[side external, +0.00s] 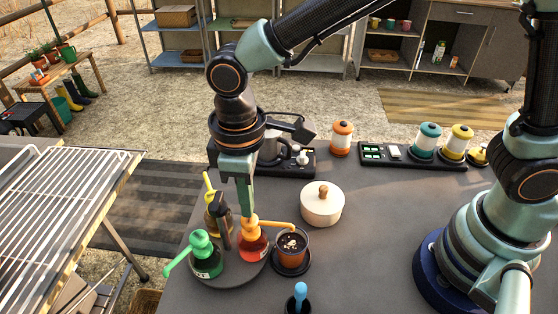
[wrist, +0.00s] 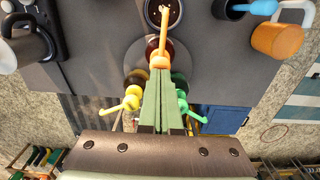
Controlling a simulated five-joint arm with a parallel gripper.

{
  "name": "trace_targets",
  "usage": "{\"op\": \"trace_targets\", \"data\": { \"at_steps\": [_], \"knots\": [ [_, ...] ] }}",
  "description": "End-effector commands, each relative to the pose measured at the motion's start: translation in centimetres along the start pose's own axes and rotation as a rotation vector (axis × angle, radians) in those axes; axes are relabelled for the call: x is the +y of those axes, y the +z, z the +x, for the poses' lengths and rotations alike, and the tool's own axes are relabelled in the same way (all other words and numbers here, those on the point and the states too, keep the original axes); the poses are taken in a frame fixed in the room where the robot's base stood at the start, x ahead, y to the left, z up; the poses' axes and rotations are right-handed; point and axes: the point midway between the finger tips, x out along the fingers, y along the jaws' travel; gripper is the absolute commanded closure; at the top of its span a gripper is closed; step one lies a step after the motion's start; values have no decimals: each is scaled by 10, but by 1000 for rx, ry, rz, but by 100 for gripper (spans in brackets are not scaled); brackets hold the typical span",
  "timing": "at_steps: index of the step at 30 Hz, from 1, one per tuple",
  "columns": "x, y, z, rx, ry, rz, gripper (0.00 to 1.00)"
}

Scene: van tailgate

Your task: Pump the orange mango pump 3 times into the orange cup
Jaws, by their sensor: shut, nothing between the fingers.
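The orange mango pump (side external: 252,243) stands upright on a round grey tray (side external: 240,281), with its spout pointing right. In the wrist view its orange head (wrist: 160,60) lies just beyond my fingertips. The spout reaches over a brownish cup (side external: 291,262) with dark contents and pale bits, standing on a dark saucer. This cup shows partly at the top of the wrist view (wrist: 178,14). My gripper (side external: 247,214) is shut and empty, pointing down with its tips at the pump head; I cannot tell whether they touch it. Another orange cup (wrist: 277,40) shows at the wrist view's upper right.
A green pump (side external: 206,258) and a yellow pump (side external: 218,215) stand close by on the tray. A lidded cream pot (side external: 322,204) is behind right. A small dark cup with a blue-handled tool (side external: 300,292) is in front.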

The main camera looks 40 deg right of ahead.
Motion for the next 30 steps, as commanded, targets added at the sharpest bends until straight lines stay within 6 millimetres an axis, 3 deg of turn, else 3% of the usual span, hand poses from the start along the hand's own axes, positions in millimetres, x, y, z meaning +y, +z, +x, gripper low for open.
{"op": "trace_targets", "data": {
  "at_steps": [17,30],
  "knots": [
    [0,0,-1,0,0,0,100],
    [0,0,-35,2,0,0,100]
  ]
}}
